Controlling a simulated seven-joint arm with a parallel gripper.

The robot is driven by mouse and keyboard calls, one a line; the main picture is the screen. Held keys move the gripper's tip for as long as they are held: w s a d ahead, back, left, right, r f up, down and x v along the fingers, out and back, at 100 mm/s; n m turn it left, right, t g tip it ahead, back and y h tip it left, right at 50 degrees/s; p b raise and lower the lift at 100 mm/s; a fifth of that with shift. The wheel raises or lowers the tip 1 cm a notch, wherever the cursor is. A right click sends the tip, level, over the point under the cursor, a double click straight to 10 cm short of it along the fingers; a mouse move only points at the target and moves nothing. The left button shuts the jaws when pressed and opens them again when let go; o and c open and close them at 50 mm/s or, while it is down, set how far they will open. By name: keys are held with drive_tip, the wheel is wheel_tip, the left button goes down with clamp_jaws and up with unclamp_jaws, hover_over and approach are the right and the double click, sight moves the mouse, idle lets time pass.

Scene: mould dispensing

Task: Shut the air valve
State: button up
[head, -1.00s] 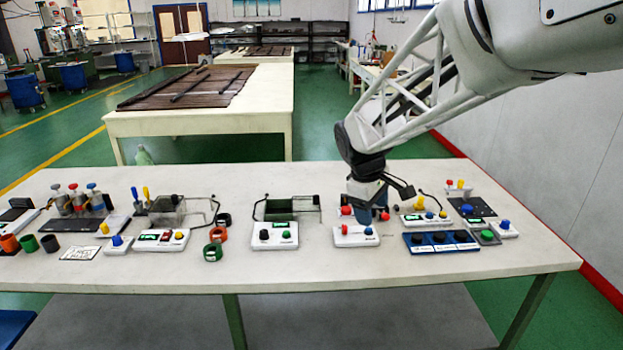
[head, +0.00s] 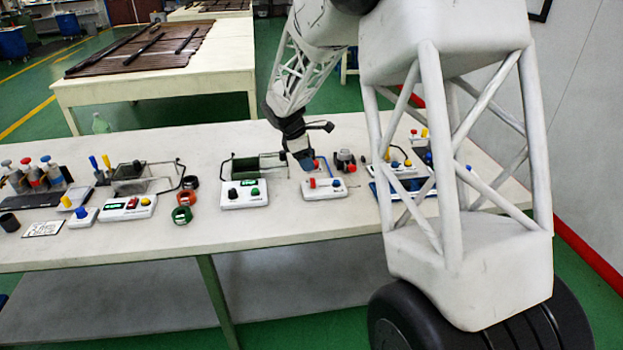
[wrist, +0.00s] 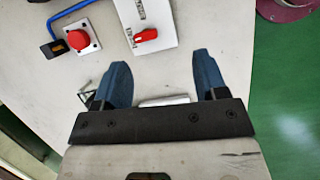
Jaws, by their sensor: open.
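A white box with a red lever handle (wrist: 145,36) and printed labels lies ahead of my fingers in the wrist view. I take this red handle to be the air valve, but its label is too small to read. Beside it, a red round knob (wrist: 78,40) sits on a small white plate, with a blue pipe next to it. In the head view my gripper (head: 304,161) is just behind a white box (head: 325,191) with red and blue knobs.
A white control box (head: 245,198) with black and green knobs stands to the left, with a dark green tray (head: 255,166) behind it. My arm hides much of the table's right end. The wrist view shows the table's edge close at right.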

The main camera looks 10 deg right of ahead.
sight(313, 180)
drive_tip(key=shift+n, duration=0.6)
drive_tip(key=w+f, duration=0.1)
drive_tip(key=w+a+f, duration=0.1)
drive_tip(key=w+f, duration=0.1)
drive_tip(key=shift+w, duration=0.1)
drive_tip(key=shift+d+f, duration=0.1)
drive_tip(key=shift+f, duration=0.05)
drive_tip(key=shift+x, duration=3.8)
drive_tip(key=shift+d, duration=0.1)
drive_tip(key=shift+c, duration=0.2)
drive_tip(key=c, duration=0.9)
